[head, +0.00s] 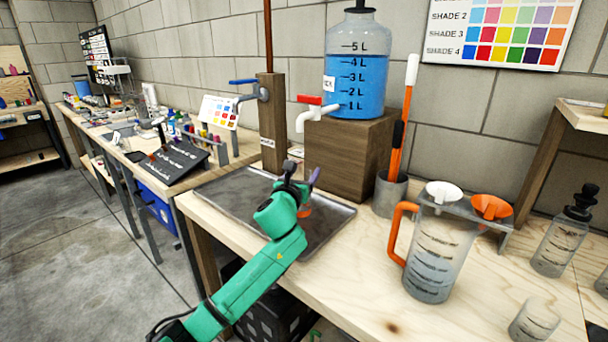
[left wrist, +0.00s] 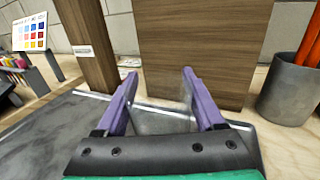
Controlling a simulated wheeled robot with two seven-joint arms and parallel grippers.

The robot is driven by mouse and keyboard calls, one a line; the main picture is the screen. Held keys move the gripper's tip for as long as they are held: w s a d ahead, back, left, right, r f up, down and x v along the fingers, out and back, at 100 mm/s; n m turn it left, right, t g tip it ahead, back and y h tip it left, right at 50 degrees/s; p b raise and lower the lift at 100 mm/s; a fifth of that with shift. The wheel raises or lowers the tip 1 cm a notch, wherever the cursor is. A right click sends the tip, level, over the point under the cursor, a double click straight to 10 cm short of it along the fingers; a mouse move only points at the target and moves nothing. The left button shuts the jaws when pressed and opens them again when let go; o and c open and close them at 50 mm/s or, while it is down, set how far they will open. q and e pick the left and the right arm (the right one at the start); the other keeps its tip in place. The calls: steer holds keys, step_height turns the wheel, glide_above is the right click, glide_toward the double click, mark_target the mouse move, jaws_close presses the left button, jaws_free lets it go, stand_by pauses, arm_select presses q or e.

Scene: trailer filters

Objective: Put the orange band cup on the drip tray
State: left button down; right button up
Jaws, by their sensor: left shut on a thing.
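My left gripper (head: 302,178) is over the grey metal drip tray (head: 335,222), and its purple fingers stand apart in the left wrist view (left wrist: 160,82). It is shut on the orange band cup (head: 305,211), mostly hidden by the gripper in the head view, where only a bit of orange shows. In the left wrist view a faint clear shape (left wrist: 160,121) lies between the fingers. The drip tray also fills the lower left of the left wrist view (left wrist: 50,132). I cannot tell whether the cup touches the tray. My right gripper is not in view.
A wooden block (head: 345,160) bears a blue-filled jug (head: 357,75) with a red-handled tap behind the tray. A wooden post (head: 271,120) with a blue-handled tap is left of it. A grey holder (head: 389,195) and an orange-handled pitcher (head: 438,255) stand to the right.

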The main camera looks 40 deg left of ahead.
arm_select(q)
steer(key=shift+f, duration=0.1)
jaws_free()
steer(key=shift+r, duration=0.2)
steer(key=v, duration=1.2)
steer(key=shift+s+f, duration=0.1)
